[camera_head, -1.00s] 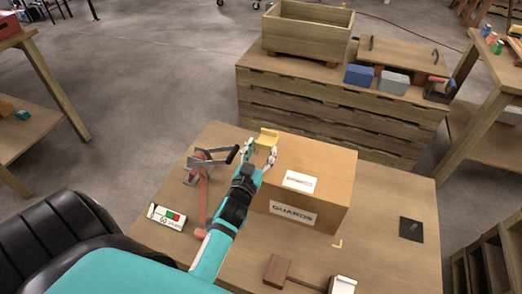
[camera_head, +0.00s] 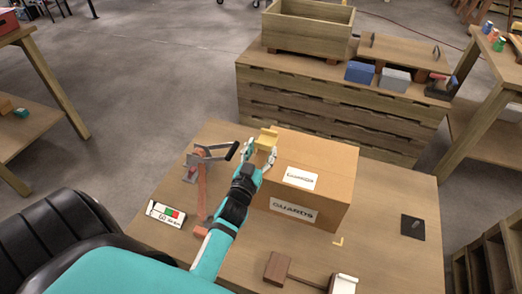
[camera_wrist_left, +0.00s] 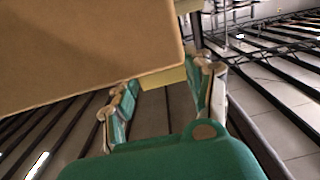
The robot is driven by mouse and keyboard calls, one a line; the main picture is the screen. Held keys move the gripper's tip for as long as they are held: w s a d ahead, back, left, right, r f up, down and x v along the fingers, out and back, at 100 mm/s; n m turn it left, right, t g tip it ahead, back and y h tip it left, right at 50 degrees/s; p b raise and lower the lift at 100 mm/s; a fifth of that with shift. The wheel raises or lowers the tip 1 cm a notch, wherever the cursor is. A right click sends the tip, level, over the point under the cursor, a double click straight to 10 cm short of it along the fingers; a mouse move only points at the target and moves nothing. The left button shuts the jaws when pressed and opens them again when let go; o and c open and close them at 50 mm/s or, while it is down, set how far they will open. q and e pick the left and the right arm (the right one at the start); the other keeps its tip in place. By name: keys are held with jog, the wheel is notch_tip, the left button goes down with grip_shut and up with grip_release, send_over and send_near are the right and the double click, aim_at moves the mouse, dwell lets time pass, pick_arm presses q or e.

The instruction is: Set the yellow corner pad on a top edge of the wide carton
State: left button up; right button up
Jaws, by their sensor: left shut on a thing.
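The wide carton (camera_head: 325,160) is a closed brown box with white labels, one reading GUARDS, on the wooden table. It fills the upper left of the left wrist view (camera_wrist_left: 80,45). My left gripper (camera_head: 259,154) is shut on the yellow corner pad (camera_head: 266,137) at the carton's left top edge, near the back left corner. In the left wrist view the fingers (camera_wrist_left: 163,88) straddle a yellow strip of the pad (camera_wrist_left: 165,77) close to the carton's edge. Most of the pad is hidden there, and I cannot tell whether it touches the carton. My right gripper is out of view.
A tape-dispenser-like tool (camera_head: 200,160) stands left of my left arm. A small panel with red and green marks (camera_head: 165,213) lies nearby. A dark plate (camera_head: 412,227) lies at the right, and a wooden block (camera_head: 277,268) at the front. The table right of the carton is mostly clear.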

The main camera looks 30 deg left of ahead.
pick_arm(q)
jog(key=shift+f+b, duration=0.5)
jog(key=shift+f, duration=0.2)
jog(key=shift+f, duration=0.3)
jog(key=shift+f+b, duration=0.45)
jog(key=shift+b, duration=0.1)
